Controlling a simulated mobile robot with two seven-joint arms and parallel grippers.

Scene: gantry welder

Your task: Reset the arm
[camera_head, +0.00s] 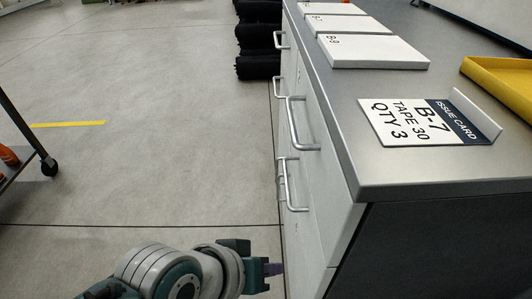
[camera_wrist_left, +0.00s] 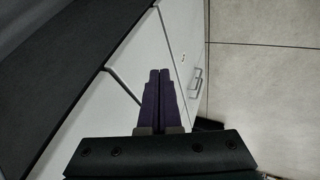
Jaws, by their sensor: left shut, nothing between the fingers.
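My left arm comes in at the bottom of the head view. My left gripper (camera_head: 274,269) points right, close to the white front of the drawer cabinet (camera_head: 317,215). In the left wrist view its two purple fingers (camera_wrist_left: 159,78) lie side by side, shut, with nothing between them. The cabinet's white panels and a drawer handle (camera_wrist_left: 195,83) show beyond the fingers. I cannot tell whether the fingertips touch the cabinet. My right gripper is not in view.
The grey countertop (camera_head: 400,174) holds an issue card (camera_head: 405,118) reading B-7, TAPE 30, QTY 3, several white lidded boxes (camera_head: 372,52) and a yellow tray (camera_head: 505,80). Metal handles (camera_head: 292,185) stick out from the drawers. A wheeled cart (camera_head: 28,140) stands left. The floor between is clear.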

